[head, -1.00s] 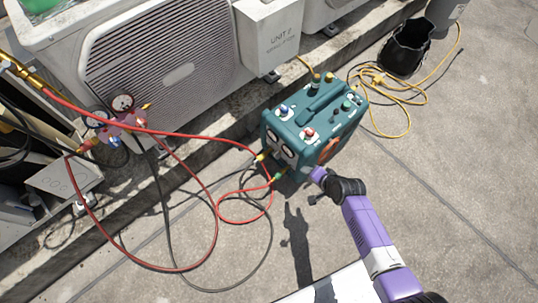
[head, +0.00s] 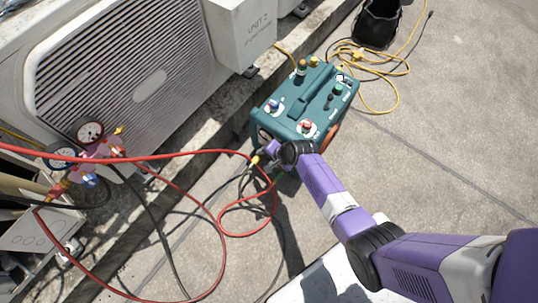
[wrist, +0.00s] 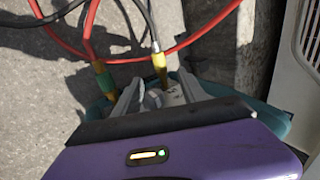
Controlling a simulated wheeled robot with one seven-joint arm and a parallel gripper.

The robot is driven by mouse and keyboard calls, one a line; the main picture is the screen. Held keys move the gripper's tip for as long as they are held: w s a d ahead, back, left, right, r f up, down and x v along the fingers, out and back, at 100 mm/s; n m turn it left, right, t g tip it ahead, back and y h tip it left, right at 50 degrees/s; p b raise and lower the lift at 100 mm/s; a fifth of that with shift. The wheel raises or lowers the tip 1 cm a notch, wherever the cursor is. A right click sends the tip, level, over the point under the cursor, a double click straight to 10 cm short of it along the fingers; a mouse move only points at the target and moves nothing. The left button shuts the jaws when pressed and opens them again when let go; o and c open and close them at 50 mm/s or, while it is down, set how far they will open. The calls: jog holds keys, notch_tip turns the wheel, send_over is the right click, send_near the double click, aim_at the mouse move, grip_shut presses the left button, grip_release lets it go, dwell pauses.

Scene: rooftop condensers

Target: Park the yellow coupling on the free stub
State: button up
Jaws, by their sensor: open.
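The yellow coupling (wrist: 160,66) is at the end of a black hose in the wrist view, close to the right fingertip. It also shows in the head view (head: 255,161) at the near left face of the teal machine (head: 322,112). My gripper (wrist: 157,88) is open, its two pale fingers spread in front of that face. I cannot tell whether a finger touches the coupling. In the head view my gripper (head: 272,151) partly hides the face.
A second coupling, green and yellow (wrist: 104,80), ends a red hose left of my gripper. Red hoses (head: 217,205) loop over the ground. A gauge manifold (head: 92,150) and condenser (head: 130,80) are at left. A yellow cord (head: 385,75) and black bucket (head: 377,22) lie behind.

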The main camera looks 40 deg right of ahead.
aim_at(258, 159)
jog(key=b+x, duration=0.7)
jog(key=shift+f+b, duration=0.4)
jog(key=shift+w+a+f+b, duration=0.2)
jog(key=shift+w+f+b, duration=0.3)
jog(key=shift+b, duration=0.35)
jog(key=shift+s, duration=0.1)
jog(key=shift+c, duration=0.4)
grip_shut()
